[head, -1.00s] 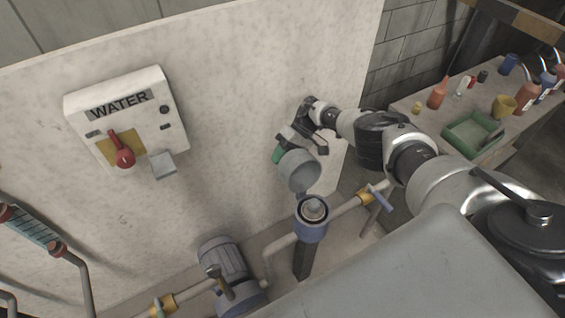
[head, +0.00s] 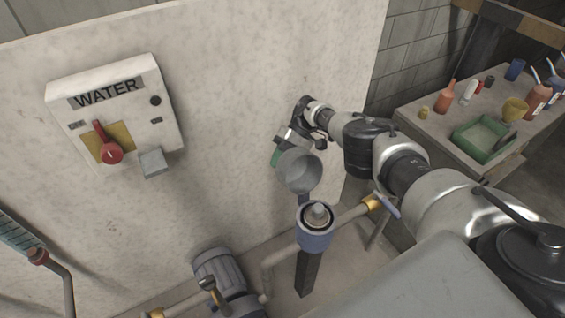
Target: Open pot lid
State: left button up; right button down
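The pot (head: 314,242) is a blue cylinder on a dark post, its top open with a pale piece inside. A grey, cup-shaped lid (head: 301,173) stands tipped up behind the pot, its hollow side facing me. A short strip (head: 304,198) joins its lower edge to the pot's rim. A small green part (head: 275,158) shows at the lid's left edge. My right gripper (head: 304,143) is at the lid's upper back, its fingers apart. Part of it is hidden behind the lid, and I cannot tell whether it touches. My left gripper is out of view.
A pale wall panel stands behind, with a WATER box (head: 122,115) and red lever (head: 112,153). A pipe with a blue-handled valve (head: 386,206) runs right of the pot. A pump (head: 222,277) is lower left. A table (head: 437,152) at right holds bottles and a green tray (head: 483,153).

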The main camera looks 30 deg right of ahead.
jog(key=c, duration=0.8)
grip_release()
jog(key=shift+s+a, duration=0.1)
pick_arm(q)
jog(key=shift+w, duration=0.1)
pick_arm(e)
jog(key=shift+d+r, duration=0.1)
jog(key=shift+d, duration=0.15)
pick_arm(q)
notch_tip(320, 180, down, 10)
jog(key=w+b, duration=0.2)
jog(key=b, duration=0.9)
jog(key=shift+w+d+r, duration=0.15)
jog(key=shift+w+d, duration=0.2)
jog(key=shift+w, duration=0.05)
pick_arm(e)
jog(key=v, duration=1)
jog(key=shift+d+r, duration=0.1)
